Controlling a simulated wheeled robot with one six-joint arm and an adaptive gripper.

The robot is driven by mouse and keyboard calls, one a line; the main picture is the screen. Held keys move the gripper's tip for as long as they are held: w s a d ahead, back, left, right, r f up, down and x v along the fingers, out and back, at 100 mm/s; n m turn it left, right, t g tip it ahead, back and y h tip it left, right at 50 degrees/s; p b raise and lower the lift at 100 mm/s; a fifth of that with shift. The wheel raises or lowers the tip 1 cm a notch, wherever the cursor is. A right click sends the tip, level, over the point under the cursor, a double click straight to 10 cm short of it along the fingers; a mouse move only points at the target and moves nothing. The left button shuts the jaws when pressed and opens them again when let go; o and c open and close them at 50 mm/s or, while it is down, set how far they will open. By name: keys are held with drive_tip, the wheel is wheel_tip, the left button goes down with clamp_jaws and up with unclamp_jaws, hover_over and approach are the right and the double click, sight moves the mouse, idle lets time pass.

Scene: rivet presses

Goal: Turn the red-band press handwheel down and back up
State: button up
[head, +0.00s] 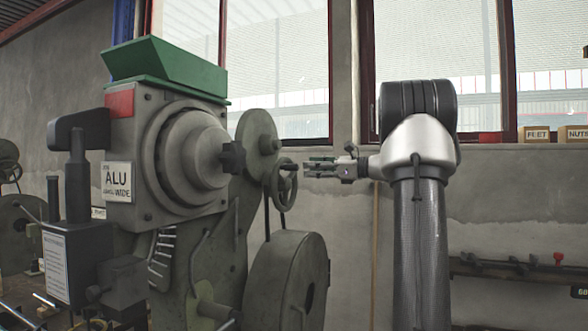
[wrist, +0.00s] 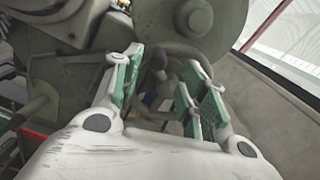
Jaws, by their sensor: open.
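The press (head: 160,150) with a red band (head: 119,104) and a green hopper stands left of centre in the head view. Its small dark handwheel (head: 283,187) sits on the right side, with a short handle (head: 289,166) near its top. My gripper (head: 308,167) reaches in from the right, level with the handle, its tips close to it. In the wrist view my gripper (wrist: 160,70) shows two spread fingers with green pads. Whether anything touches is unclear.
A large round flywheel (head: 290,280) lies below the handwheel, and a smaller disc (head: 258,145) is behind it. A sign reading ALU (head: 116,181) is on the press. A wall rail (head: 510,266) and bins (head: 537,134) are at right. Space right of the handwheel is free around my arm.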

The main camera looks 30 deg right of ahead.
sight(292, 167)
drive_tip(key=shift+m, duration=0.3)
drive_tip(key=x, duration=0.7)
drive_tip(key=shift+w+a+f, duration=0.1)
drive_tip(key=shift+w+a, duration=0.2)
clamp_jaws()
